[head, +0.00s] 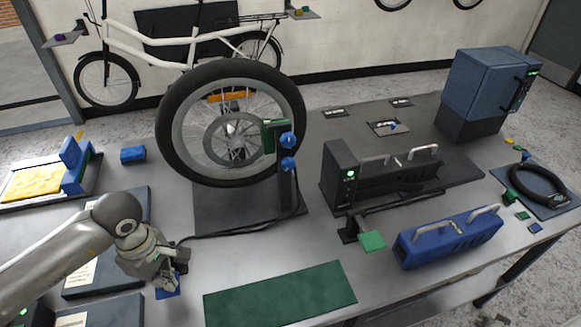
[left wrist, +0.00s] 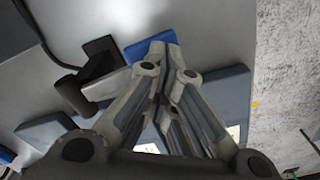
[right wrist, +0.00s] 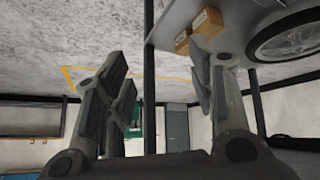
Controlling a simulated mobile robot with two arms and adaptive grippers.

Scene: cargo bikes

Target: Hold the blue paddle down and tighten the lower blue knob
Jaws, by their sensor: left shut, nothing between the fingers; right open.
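The blue paddle (head: 170,290) is at the front left of the bench, partly hidden by my left gripper (head: 163,280). In the left wrist view the blue paddle (left wrist: 150,45) lies right at the shut, empty fingertips of the left gripper (left wrist: 167,50); I cannot tell how far down it is pressed. The lower blue knob (head: 288,164) sits on the dark post beside the wheel, below an upper blue knob (head: 287,140). My right gripper (right wrist: 158,72) is open and empty, away from the knob and out of the head view.
A large wheel (head: 168,125) stands behind the post. A black cable (head: 235,231) runs from the stand towards the paddle. A green mat (head: 280,295) lies at the front. A black unit (head: 342,175) and a blue handled case (head: 450,238) stand to the right.

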